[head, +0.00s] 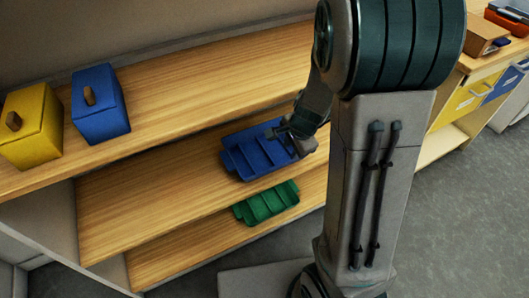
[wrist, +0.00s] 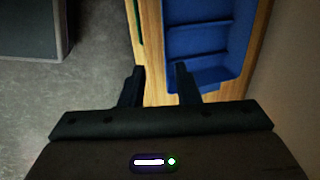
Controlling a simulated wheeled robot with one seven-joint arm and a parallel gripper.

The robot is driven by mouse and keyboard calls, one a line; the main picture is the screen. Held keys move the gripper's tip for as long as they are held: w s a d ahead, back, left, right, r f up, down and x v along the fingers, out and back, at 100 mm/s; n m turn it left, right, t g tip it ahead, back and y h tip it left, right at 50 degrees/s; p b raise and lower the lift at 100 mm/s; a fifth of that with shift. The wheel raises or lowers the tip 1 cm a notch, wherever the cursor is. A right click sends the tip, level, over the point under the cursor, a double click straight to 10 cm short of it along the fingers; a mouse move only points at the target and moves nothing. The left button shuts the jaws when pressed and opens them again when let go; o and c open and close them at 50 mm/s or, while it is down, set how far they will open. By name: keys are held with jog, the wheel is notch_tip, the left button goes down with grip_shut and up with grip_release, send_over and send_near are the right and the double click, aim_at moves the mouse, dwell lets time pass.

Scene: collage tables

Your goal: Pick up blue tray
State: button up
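The blue tray (head: 243,160) lies on the middle wooden shelf in the head view, with compartments across it. My gripper (head: 284,132) is at its right end, and the arm hides part of that end. In the wrist view, the tray (wrist: 197,42) is at the upper right, with dividers inside. My gripper (wrist: 159,70) is open there, its two dark fingers apart. The right finger overlaps the tray's near left corner, and the left finger is to the left of the tray's edge. I cannot tell whether either finger touches the tray.
A green tray (head: 268,203) sits on the lower shelf below. A yellow box (head: 32,135) and a blue lidded box (head: 99,108) stand on the top shelf (head: 190,90), which overhangs the middle one. A wooden drawer table (head: 480,75) is at the right; grey floor (head: 450,220) is open.

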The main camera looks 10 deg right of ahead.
jog(key=b, duration=0.4)
send_over(282, 164)
jog(key=s, duration=0.2)
notch_tip(282, 164, down, 8)
jog(key=shift+w+b+x, duration=0.15)
jog(key=shift+b+x, duration=0.55)
jog(key=shift+x, duration=0.75)
jog(key=shift+w+b+x, duration=0.15)
jog(key=shift+b+x, duration=0.55)
jog(key=shift+x, duration=0.75)
jog(key=shift+d+f, duration=0.15)
jog(key=shift+d, duration=0.05)
grip_shut()
